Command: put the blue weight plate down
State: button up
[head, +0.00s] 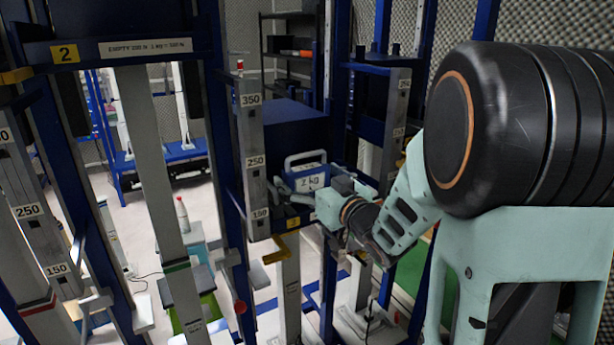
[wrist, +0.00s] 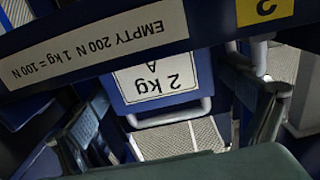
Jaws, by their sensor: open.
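The blue weight plate (head: 306,178), with a white "2 kg" label and a pale handle, stands upright at the blue rack in the head view. In the wrist view the blue weight plate (wrist: 201,72) appears upside down, its handle towards the bottom of the picture. My gripper (head: 291,200) is just in front of and below the plate in the head view. In the wrist view my gripper (wrist: 180,118) is open, one finger on each side of the plate. I cannot tell whether either finger touches it. The plate's underside is hidden.
A dark blue crossbeam (wrist: 45,55) labelled "EMPTY 200 N 1 kg = 100 N" crosses close in the wrist view. A numbered post (head: 252,150) stands left of the plate. Another rack bay with a crossbeam (head: 215,35) fills the left. A white bottle (head: 182,214) stands beyond it.

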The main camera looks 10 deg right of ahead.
jog(key=shift+r, duration=0.15)
jog(key=shift+s+d, duration=0.1)
jog(key=shift+s, duration=0.25)
jog(key=b+v, duration=0.1)
jog(key=v, duration=1)
jog(key=shift+s, duration=0.15)
